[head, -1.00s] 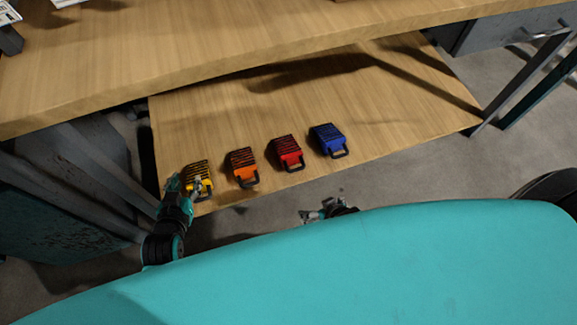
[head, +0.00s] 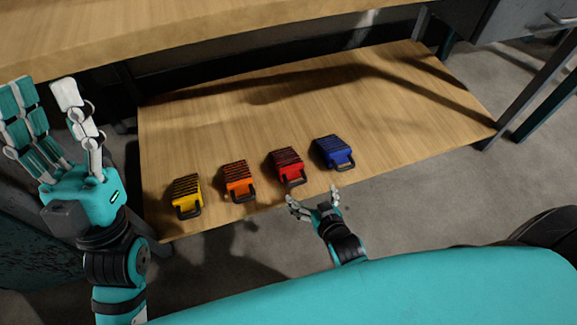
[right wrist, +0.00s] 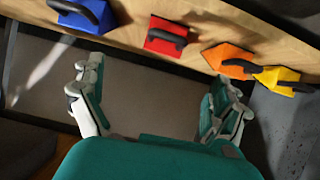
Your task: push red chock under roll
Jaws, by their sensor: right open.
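The red chock (head: 288,164) with a dark ridged top and black handle sits on the low wooden shelf, between the orange and blue chocks. It also shows in the right wrist view (right wrist: 166,38), its handle toward me. My right gripper (head: 314,200) is open and empty, just off the shelf's front edge, near the red chock and not touching it. In the right wrist view my gripper (right wrist: 158,82) has its fingers wide apart. My left gripper (head: 42,98) is raised at the left, open and empty, its fingers spread upward. No roll is in view.
A yellow chock (head: 187,192), an orange chock (head: 239,176) and a blue chock (head: 334,150) share the front of the shelf (head: 210,122). The shelf behind them is bare. A tabletop (head: 200,35) overhangs the back. A metal frame stands at the right.

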